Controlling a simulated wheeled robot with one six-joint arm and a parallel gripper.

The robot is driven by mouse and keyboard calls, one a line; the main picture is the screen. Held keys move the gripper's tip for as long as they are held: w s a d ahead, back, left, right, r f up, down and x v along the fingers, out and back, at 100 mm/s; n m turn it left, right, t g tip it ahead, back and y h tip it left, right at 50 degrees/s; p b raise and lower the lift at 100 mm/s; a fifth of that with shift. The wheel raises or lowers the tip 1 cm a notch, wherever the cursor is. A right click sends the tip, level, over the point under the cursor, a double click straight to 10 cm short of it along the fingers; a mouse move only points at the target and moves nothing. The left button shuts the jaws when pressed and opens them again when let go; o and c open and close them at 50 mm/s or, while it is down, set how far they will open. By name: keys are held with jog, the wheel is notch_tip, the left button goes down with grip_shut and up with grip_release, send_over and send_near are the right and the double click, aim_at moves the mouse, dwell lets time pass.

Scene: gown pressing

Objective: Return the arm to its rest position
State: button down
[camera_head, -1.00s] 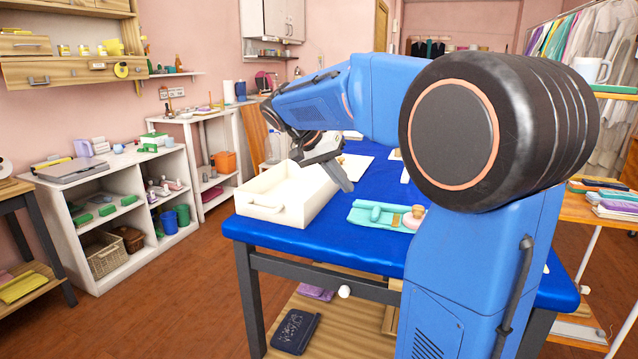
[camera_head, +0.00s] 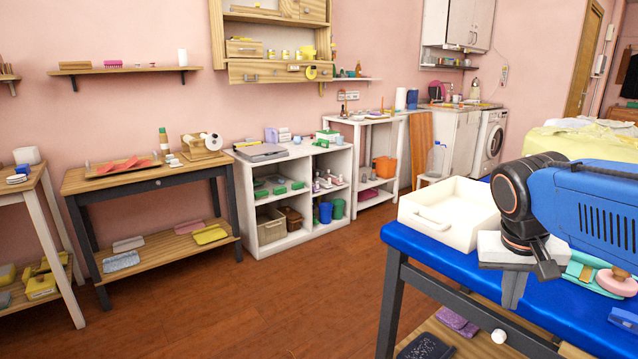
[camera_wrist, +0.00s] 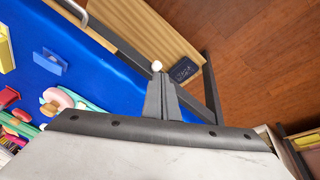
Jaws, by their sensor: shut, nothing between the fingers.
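My arm (camera_head: 590,205) reaches in from the right edge in the head view, bent downward at the wrist. My gripper (camera_head: 513,290) hangs over the near edge of the blue table (camera_head: 436,245), just in front of the white tray (camera_head: 420,218). Its fingers are together and empty. In the wrist view my gripper (camera_wrist: 161,90) points down past the table edge, its fingers shut side by side.
A teal and pink item (camera_head: 617,282) lies on the blue table at right. Under it a wooden shelf holds a dark folded item (camera_head: 426,346). The wooden floor (camera_head: 250,310) at left is clear. A white shelf unit (camera_head: 287,200) stands against the wall.

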jog(key=s+a+f+n+t+y, duration=0.2)
jog(key=s+a+f+n, duration=0.2)
jog(key=s+a+f, duration=0.3)
jog(key=shift+s+f+t+y, duration=0.35)
jog(key=shift+s+f, duration=0.25)
jog(key=shift+s, duration=0.4)
